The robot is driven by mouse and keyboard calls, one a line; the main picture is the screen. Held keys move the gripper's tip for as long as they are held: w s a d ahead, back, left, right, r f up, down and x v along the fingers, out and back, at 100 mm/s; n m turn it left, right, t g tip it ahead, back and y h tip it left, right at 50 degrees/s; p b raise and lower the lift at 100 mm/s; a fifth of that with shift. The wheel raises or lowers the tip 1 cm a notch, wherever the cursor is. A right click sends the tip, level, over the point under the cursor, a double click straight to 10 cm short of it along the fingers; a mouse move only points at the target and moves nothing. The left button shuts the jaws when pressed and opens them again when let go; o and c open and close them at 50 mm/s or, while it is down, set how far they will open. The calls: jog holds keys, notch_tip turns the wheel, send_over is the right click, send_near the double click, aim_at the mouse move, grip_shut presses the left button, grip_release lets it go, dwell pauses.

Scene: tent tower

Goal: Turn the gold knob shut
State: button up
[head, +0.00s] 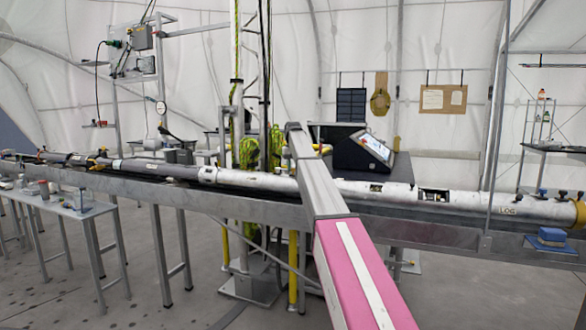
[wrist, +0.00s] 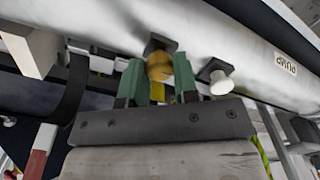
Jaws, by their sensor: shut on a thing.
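The gold knob (wrist: 158,66) sits on a dark square plate on the underside of a pale tube (wrist: 235,45) in the wrist view. My gripper (wrist: 159,76) has its two green fingers on either side of the knob and is shut on it. How far the knob is turned cannot be told. In the head view my arm hides the gripper and the gold knob.
A white knob (wrist: 221,83) on its own dark plate stands close to the right finger. A label (wrist: 286,63) reading PUMP, upside down, is on the tube. In the head view the long tube (head: 375,188) lies along a metal beam (head: 430,235), with a tilted screen (head: 373,148) behind.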

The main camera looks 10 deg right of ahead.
dwell(0.5)
jog(key=o, duration=0.9)
jog(key=shift+o, duration=0.2)
jog(key=shift+r, duration=0.15)
notch_tip(320, 180, up, 7)
jog(key=shift+r, duration=0.15)
jog(key=shift+s, duration=0.1)
